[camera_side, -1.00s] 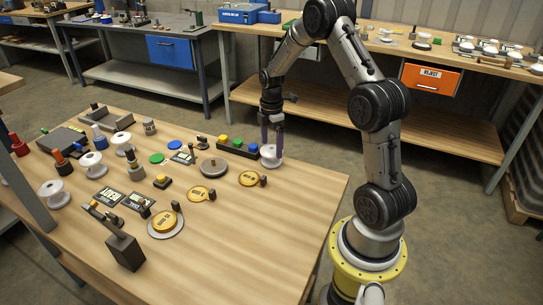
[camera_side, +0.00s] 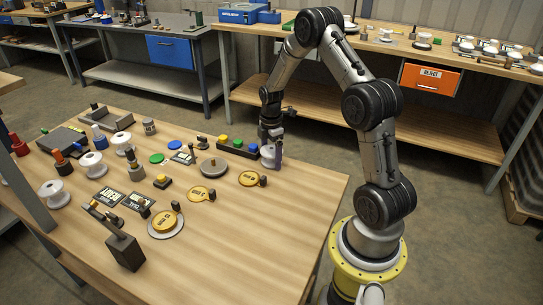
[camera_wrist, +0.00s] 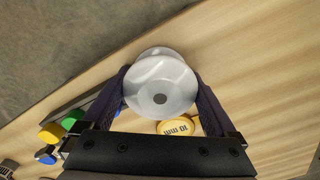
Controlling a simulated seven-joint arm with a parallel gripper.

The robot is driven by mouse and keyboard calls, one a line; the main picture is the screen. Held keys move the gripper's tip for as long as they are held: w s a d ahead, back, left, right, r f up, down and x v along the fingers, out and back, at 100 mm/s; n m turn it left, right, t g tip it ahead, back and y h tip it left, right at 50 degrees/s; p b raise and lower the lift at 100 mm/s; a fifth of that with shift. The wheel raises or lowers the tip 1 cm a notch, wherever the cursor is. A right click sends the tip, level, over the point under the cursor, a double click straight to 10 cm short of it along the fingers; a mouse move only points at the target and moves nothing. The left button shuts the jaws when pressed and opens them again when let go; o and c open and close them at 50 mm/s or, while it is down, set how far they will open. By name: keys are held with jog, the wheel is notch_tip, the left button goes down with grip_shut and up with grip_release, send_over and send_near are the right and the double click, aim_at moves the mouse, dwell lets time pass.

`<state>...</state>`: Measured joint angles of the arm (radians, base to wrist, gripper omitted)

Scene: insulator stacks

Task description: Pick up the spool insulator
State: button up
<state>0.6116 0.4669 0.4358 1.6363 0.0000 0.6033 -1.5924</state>
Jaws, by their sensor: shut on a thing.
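The white spool insulator (camera_side: 267,162) stands upright at the far right edge of the wooden table in the side view. My gripper (camera_side: 271,151) points down over it, with its dark purple fingers on either side. In the wrist view the round white spool insulator (camera_wrist: 160,83), with a dark centre hole, sits between the two fingers of my gripper (camera_wrist: 162,92). The fingers are closed against its sides. The side view shows no clear gap between the spool and the table. Part of the spool is hidden behind a finger.
A dark block with yellow, green and blue buttons (camera_side: 238,148) stands close left of the spool. A grey disc (camera_side: 214,168) and a yellow round tag (camera_side: 250,179) lie nearby. Other white spools (camera_side: 92,164) stand at the left. The table's right front is clear.

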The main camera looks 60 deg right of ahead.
jog(key=c, duration=0.4)
jog(key=shift+r, duration=0.1)
jog(key=shift+w, duration=0.1)
jog(key=shift+r, duration=0.8)
jog(key=s+a+r, duration=0.2)
jog(key=s+r, duration=0.1)
jog(key=s, duration=0.1)
jog(key=s+a+r, duration=0.3)
jog(key=r, duration=0.1)
jog(key=s+a+r, duration=0.3)
jog(key=s+r, duration=0.1)
jog(key=shift+s+r, duration=0.15)
jog(key=shift+s, duration=0.2)
